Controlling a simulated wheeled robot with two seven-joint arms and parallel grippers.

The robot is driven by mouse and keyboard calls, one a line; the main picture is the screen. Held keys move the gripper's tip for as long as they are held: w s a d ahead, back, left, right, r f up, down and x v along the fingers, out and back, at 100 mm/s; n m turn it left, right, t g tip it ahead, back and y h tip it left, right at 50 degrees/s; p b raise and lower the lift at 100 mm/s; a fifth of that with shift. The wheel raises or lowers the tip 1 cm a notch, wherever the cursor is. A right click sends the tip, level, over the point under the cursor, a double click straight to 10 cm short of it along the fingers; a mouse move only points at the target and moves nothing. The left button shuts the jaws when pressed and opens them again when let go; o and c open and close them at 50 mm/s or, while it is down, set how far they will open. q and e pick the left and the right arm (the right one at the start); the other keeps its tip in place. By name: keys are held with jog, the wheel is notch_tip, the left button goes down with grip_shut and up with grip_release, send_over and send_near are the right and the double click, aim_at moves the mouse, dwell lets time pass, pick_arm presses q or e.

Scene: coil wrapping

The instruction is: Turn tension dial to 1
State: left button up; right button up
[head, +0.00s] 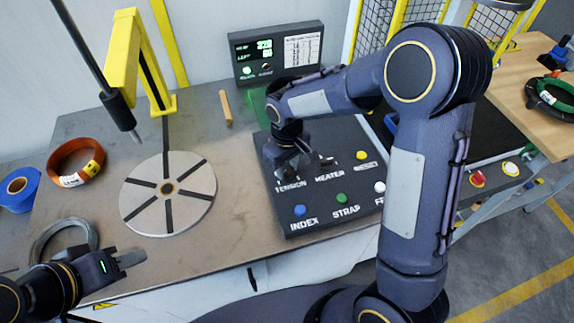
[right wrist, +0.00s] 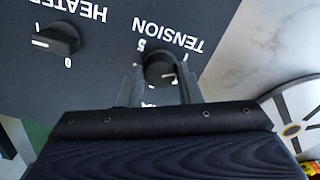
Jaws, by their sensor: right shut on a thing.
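The tension dial (right wrist: 160,70) is a black round knob on the dark control panel (head: 340,215), beside the TENSION label. In the right wrist view its white pointer mark faces right. A 5 shows at its upper left and a small mark at its upper right; other digits are partly hidden. My right gripper (right wrist: 158,88) is shut on the dial, a finger on each side. In the head view the right gripper (head: 305,165) largely covers the dial. My left gripper (head: 128,260) is at the lower left, over the table's front edge, away from the panel; its finger gap is unclear.
A display (head: 277,52) stands behind. A slotted disc (head: 168,225), orange coil (head: 77,162) and grey coil (head: 63,240) lie left.

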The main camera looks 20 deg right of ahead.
aim_at(289, 170)
jog(key=o, duration=1)
jog(key=shift+c, duration=0.2)
notch_tip(289, 170, up, 8)
jog(key=shift+f+b, duration=0.1)
jog(key=shift+b, duration=0.25)
jog(key=shift+s+d+r, duration=0.2)
jog(key=shift+d+r, duration=0.05)
jog(key=shift+r, duration=0.05)
jog(key=s+d+r+m+t+y, duration=0.25)
jog(key=s+d+r, duration=0.3)
jog(key=s, duration=0.35)
jog(key=s+d+m+t+y, duration=0.1)
jog(key=s+m+t, duration=0.2)
jog(key=s, duration=0.9)
jog(key=shift+s+d+f+m, duration=0.25)
jog(key=shift+f+m, duration=0.05)
jog(key=shift+m, duration=0.35)
